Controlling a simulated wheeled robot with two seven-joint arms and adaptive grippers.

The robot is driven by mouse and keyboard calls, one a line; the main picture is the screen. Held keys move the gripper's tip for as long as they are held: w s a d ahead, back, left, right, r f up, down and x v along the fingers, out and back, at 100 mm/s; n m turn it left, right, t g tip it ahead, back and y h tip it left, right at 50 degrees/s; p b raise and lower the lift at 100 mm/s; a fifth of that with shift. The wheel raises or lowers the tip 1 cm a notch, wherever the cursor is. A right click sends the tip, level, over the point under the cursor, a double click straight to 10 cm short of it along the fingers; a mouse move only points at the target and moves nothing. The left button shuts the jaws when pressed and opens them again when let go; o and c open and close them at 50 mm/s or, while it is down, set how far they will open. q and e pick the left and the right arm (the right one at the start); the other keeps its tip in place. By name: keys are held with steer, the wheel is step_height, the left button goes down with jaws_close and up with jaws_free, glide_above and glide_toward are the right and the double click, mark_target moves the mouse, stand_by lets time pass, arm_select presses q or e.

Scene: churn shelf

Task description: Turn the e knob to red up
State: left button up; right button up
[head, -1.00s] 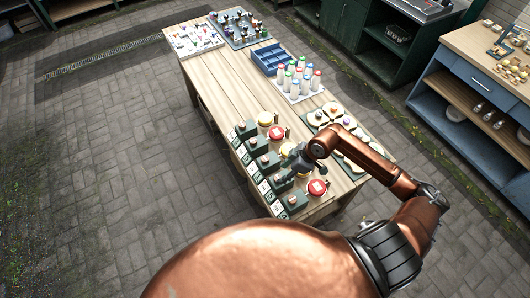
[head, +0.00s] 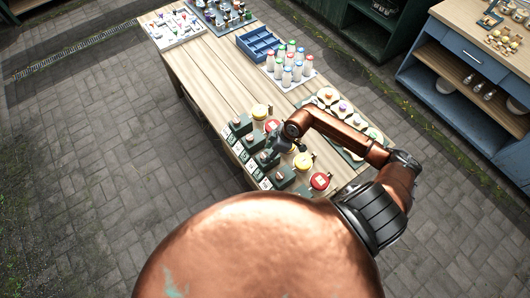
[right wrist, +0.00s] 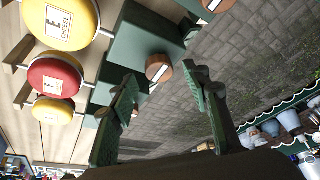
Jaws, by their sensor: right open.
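In the right wrist view, a round yellow cheese marked E CHEESE (right wrist: 68,22) stands at the upper left. Near it is a green box (right wrist: 138,42) with a round brown knob (right wrist: 158,68) bearing a white stripe; no red mark shows on the knob. My right gripper (right wrist: 165,82) is open, its two green fingers on either side of the knob's line, with no visible contact. In the head view my right gripper (head: 273,146) is over the row of green knob boxes (head: 264,161), hiding part of it. My left gripper is not in view.
Red (head: 319,180) and yellow (head: 303,161) cheeses stand beside the boxes. Several bottles on a tray (head: 311,78), a blue crate (head: 251,47) and a board of flower-like pieces (head: 325,95) share the wooden table (head: 205,80). Its left middle is bare.

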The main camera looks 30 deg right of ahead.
mark_target(264, 157)
steer(key=shift+w+a+f, duration=0.2)
steer(key=shift+w+f, duration=0.1)
steer(key=shift+f, duration=0.25)
steer(key=shift+a+f, duration=0.1)
steer(key=shift+f, duration=0.45)
steer(key=c, duration=1.2)
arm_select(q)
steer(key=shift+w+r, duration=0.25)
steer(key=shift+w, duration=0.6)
arm_select(e)
steer(key=shift+o, duration=0.2)
